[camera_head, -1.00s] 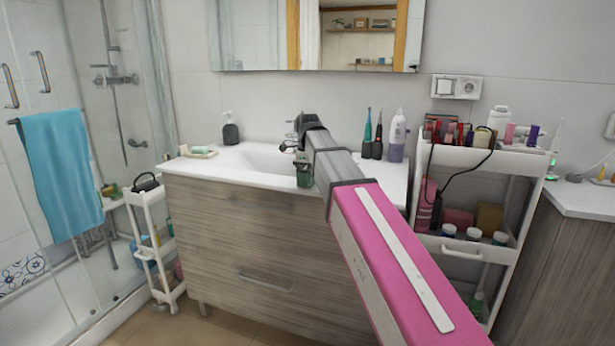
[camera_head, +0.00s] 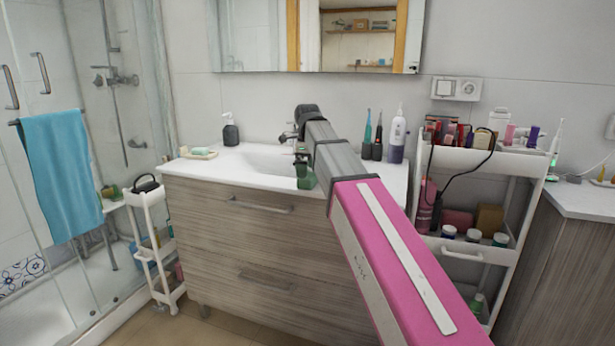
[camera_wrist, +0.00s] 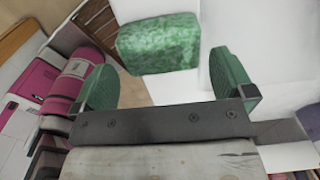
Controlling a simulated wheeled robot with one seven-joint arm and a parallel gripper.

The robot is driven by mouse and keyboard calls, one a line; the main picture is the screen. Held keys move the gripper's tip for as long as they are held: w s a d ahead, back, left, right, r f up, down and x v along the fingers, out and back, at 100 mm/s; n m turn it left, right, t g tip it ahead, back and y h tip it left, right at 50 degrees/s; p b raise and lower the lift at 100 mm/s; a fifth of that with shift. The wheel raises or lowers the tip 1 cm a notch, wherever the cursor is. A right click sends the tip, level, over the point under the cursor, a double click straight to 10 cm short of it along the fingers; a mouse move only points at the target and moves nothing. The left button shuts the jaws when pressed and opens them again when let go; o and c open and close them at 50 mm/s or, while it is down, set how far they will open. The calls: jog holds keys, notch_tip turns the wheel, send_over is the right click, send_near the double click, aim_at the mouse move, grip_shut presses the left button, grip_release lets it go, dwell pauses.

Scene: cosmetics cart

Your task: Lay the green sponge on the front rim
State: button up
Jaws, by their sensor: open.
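The green sponge (camera_wrist: 158,42) is a mottled block in the wrist view, just past my fingertips and between their lines, with gaps on both sides. It appears over the left edge of the white washbasin top; whether it rests fully on it I cannot tell. My gripper (camera_wrist: 168,75) is open, with a green pad on each finger. In the head view my gripper (camera_head: 303,168) is over the front rim (camera_head: 250,177) of the washbasin. Green shows there at its tip, but pad and sponge are hard to tell apart.
A soap dish (camera_head: 199,153) and dark pump bottle (camera_head: 230,131) stand at the basin's left. A loaded white cart (camera_head: 485,157) is right of the cabinet, a smaller cart (camera_head: 150,198) left. The front rim left of my gripper is clear.

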notch_tip(320, 180, up, 8)
jog(key=shift+r, duration=0.25)
